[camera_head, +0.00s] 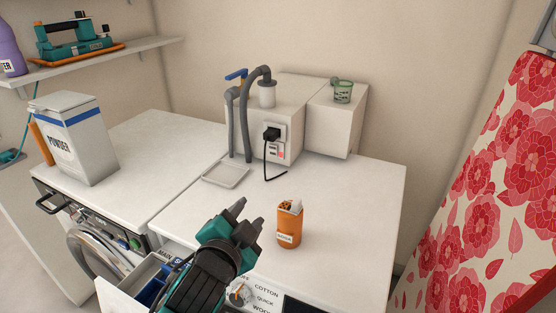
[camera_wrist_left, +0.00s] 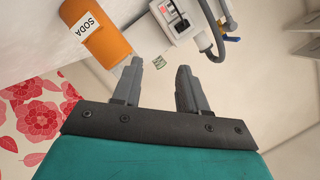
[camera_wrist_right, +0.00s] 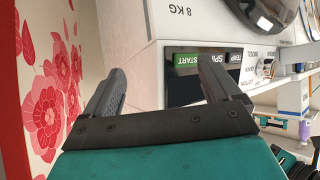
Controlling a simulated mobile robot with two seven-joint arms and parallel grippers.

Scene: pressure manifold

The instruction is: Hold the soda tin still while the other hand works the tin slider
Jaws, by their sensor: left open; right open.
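The soda tin (camera_head: 289,228) is an orange container with a white label and a pale piece at its open-looking top. It stands upright on the white machine top. In the left wrist view the tin (camera_wrist_left: 93,38) shows with its SODA label. The tin slider cannot be made out clearly. My left gripper (camera_head: 247,212) is open and empty, to the left of the tin and apart from it. Its fingers show in the left wrist view (camera_wrist_left: 160,80). My right gripper (camera_wrist_right: 160,85) is open and empty, in front of the machine's control panel, and is not in the head view.
A white tray (camera_head: 225,174) lies behind the left gripper. A powder box (camera_head: 77,140) is at left. A drawer (camera_head: 150,274) stands open in front.

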